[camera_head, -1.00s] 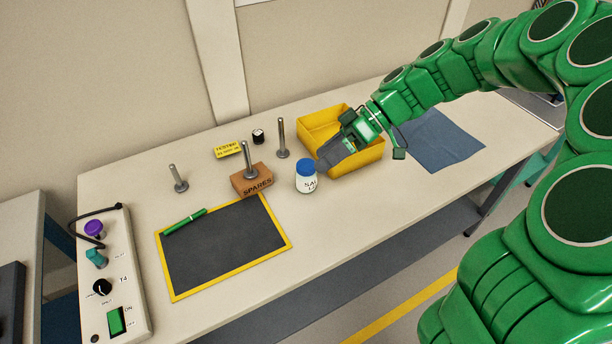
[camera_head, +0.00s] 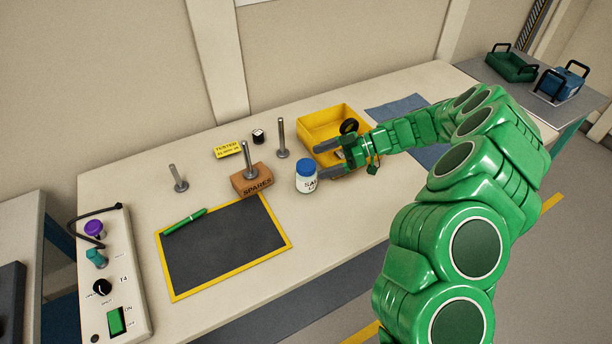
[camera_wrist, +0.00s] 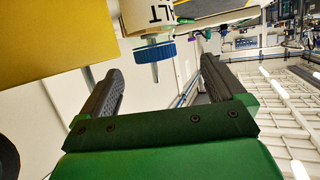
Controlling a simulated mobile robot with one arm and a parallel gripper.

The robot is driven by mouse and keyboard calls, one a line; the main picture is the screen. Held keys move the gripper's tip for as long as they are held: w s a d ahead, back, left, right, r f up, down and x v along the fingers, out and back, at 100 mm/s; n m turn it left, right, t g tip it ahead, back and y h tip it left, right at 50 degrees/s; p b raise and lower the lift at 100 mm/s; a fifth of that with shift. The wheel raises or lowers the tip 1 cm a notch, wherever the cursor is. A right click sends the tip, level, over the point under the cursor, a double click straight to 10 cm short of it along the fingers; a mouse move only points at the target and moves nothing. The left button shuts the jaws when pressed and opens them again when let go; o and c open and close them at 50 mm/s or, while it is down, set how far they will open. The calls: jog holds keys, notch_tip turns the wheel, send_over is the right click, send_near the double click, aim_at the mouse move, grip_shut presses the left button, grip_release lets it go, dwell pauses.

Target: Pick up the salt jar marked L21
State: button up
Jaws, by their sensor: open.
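The salt jar (camera_head: 306,180) is white with a blue lid and stands upright on the bench, left of the yellow bin. In the wrist view the jar (camera_wrist: 158,16) appears lid down, beyond and between the fingertips of my gripper (camera_wrist: 160,68). A gap seems to remain between the fingers and the jar.
The yellow bin (camera_head: 312,122) is right behind my gripper. A SPARES block (camera_head: 252,180) and metal posts (camera_head: 281,139) stand left of and behind the jar. A black mat with yellow edge (camera_head: 222,250) lies front left. Bench in front of the jar is clear.

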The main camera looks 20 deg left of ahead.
aim_at(300, 170)
jog(key=shift+w+d+f, duration=0.1)
jog(key=shift+w+f, duration=0.15)
jog(key=shift+f, duration=0.6)
jog(key=shift+r+x, duration=0.15)
jog(key=shift+x, duration=1.75)
jog(key=shift+r+x, duration=0.2)
jog(key=shift+x, duration=1.75)
jog(key=shift+c, duration=0.5)
jog(key=c, duration=1.2)
